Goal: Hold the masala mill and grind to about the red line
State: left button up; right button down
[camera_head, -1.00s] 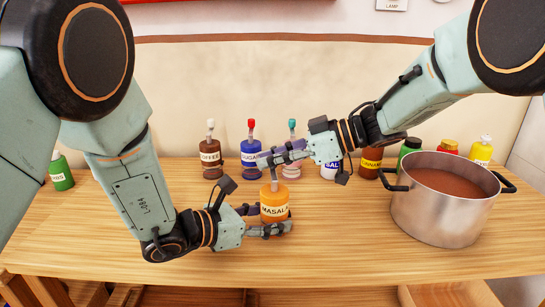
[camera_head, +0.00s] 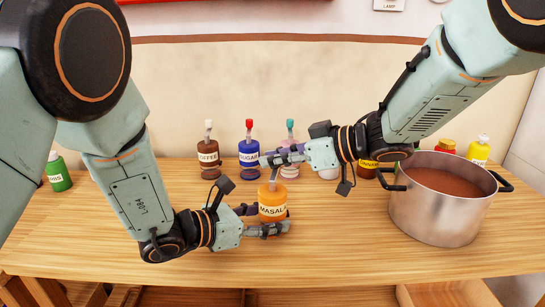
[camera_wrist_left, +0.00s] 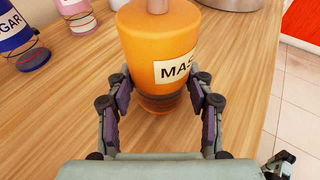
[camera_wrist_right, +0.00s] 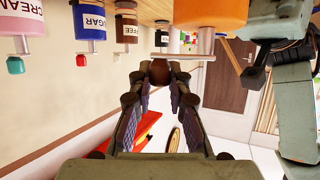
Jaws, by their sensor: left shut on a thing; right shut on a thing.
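The orange masala mill (camera_head: 273,205) stands upright on the table with its label facing front. My left gripper (camera_head: 262,219) is shut around its lower body, and the left wrist view shows a finger on each side of the mill (camera_wrist_left: 157,45). The mill's clear lower part (camera_wrist_left: 160,103) looks dark; I cannot make out the level against a red line. My right gripper (camera_head: 268,159) is shut on the crank's brown knob (camera_wrist_right: 160,72) above the mill. In the right wrist view the crank arm (camera_wrist_right: 180,57) runs from the knob to the mill's stem (camera_wrist_right: 206,42).
Coffee (camera_head: 209,158), sugar (camera_head: 249,160) and a pink jar (camera_head: 290,170) stand behind the mill. A green jar (camera_head: 59,175) is at far left. A steel pot (camera_head: 440,215) of brown liquid stands right, with a yellow jar (camera_head: 478,153) behind. The front table strip is clear.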

jog(key=shift+s+d+m+t+h, duration=0.1)
jog(key=shift+d+m+t+h, duration=0.1)
jog(key=shift+m+t+h, duration=0.4)
jog(key=shift+s+d+m+t+h, duration=0.1)
jog(key=shift+d+m+t+h, duration=0.15)
jog(key=shift+m+t, duration=0.55)
jog(key=c, duration=1.2)
grip_release()
jog(key=v, duration=1.2)
jog(key=shift+r, duration=0.1)
jog(key=shift+h, duration=0.25)
